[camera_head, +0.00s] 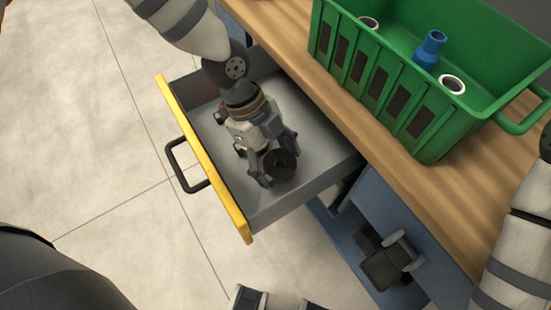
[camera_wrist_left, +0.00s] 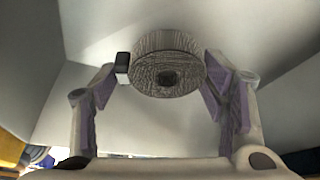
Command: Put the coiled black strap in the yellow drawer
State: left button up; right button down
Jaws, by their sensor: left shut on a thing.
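The yellow drawer (camera_head: 203,155) is pulled open, with a yellow front, a black handle and a grey inside. The coiled black strap (camera_head: 280,165) is a dark round coil with a hole in its middle. My left gripper (camera_head: 277,162) reaches down into the drawer and is shut on the strap. In the left wrist view the strap (camera_wrist_left: 170,65) sits between the two fingers, inside the pale drawer walls. I cannot tell whether the strap touches the drawer floor.
A green crate (camera_head: 395,105) stands on the wooden worktop (camera_head: 330,90) beside the drawer, with a blue pipe piece (camera_head: 430,48) and white pipe pieces (camera_head: 452,84) in it. A dark grey object (camera_head: 388,262) lies on a blue shelf below. The left floor is clear.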

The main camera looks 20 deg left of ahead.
aim_at(271, 160)
pick_arm(q)
jog(key=shift+f, duration=1.5)
pick_arm(e)
jog(key=shift+s+f, duration=0.2)
pick_arm(q)
jog(key=shift+f, duration=0.2)
jog(key=o, duration=1.2)
jog(key=shift+c, duration=0.2)
pick_arm(e)
jog(key=shift+f, duration=0.1)
pick_arm(q)
jog(key=shift+w+r, duration=0.1)
jog(key=shift+r, duration=0.35)
jog(key=p+v, duration=0.1)
jog(key=v, duration=1)
jog(key=shift+a+r, duration=0.2)
jog(key=shift+r, duration=0.1)
pick_arm(e)
jog(key=shift+w+r, duration=0.75)
jog(key=shift+r, duration=0.1)
